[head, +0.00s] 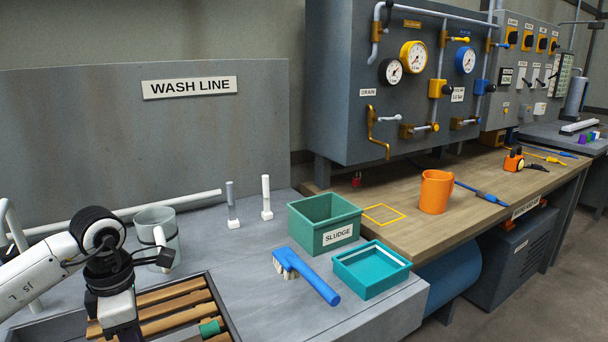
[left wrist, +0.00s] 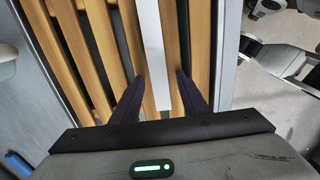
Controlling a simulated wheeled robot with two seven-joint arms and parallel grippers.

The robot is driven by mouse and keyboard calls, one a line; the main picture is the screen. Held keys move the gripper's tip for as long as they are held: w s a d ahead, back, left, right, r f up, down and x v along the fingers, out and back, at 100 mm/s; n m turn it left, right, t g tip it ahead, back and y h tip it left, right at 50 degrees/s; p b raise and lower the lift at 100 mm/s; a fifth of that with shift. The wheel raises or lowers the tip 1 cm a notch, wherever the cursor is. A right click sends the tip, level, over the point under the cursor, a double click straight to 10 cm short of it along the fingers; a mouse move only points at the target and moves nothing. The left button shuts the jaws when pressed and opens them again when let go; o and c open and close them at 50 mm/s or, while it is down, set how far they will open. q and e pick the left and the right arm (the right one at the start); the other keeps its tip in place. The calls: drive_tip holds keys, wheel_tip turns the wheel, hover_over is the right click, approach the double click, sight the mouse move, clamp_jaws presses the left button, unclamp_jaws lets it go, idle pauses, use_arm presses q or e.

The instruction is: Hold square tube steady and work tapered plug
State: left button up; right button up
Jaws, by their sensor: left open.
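A pale square tube (left wrist: 155,50) lies along the wooden slats in the left wrist view. My left gripper (left wrist: 158,78) is open, with one dark finger on each side of the tube; I cannot tell whether they touch it. In the head view my left gripper (head: 122,310) points down over the slatted tray, its fingertips below the picture edge. A green piece (head: 210,328) shows at the end of a grey bar beside it; it may be the tapered plug, but its shape is unclear. My right gripper is not seen.
The slatted tray (head: 224,304) has a dark rim. A blue brush (head: 305,275), a green sludge bin (head: 325,222) and a teal tray (head: 371,269) stand to the right. The grey bench between tray and brush is clear.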

use_arm(q)
wheel_tip(320, 180, up, 12)
idle(0.5)
